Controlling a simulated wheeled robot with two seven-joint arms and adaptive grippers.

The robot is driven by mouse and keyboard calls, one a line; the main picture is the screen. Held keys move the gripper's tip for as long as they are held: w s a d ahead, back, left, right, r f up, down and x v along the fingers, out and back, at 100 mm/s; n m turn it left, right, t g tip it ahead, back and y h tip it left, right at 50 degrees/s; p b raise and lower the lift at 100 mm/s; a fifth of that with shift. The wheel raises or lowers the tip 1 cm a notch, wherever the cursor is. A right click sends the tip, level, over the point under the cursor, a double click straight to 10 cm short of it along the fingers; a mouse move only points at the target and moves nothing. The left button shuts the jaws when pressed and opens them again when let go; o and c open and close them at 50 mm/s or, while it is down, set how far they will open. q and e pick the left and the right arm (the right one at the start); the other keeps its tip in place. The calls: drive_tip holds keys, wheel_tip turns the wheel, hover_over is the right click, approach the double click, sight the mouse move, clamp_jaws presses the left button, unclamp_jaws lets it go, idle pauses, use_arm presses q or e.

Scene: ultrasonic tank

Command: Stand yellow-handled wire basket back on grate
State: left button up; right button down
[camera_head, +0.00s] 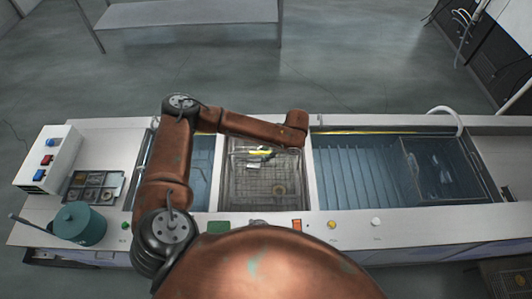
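The wire basket (278,188) shows as a fine mesh shape in the middle bay of the tank unit, among the grate's lines. I cannot tell whether it stands upright or lies tilted. A yellow piece (262,151), which looks like its handle, shows near the back of that bay, with small white and dark parts beside it. The grate (235,197) lies in the same bay. My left arm reaches over from the left, and its wrist is above the bay's back right corner. Its fingers are too small and hidden to make out. My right gripper is not in view.
Water-filled bays lie left (201,170) and right (350,180) of the middle bay. A teal pot (80,226), a small parts tray (94,188) and a white switch box (47,160) stand at the left. A curved white pipe (447,112) rises at the back right.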

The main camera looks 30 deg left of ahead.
use_arm(q)
drive_tip(key=shift+r, duration=0.1)
drive_tip(key=b+v, duration=0.1)
drive_tip(key=v, duration=1)
drive_tip(key=shift+d+r, duration=0.2)
drive_tip(key=shift+r, duration=0.2)
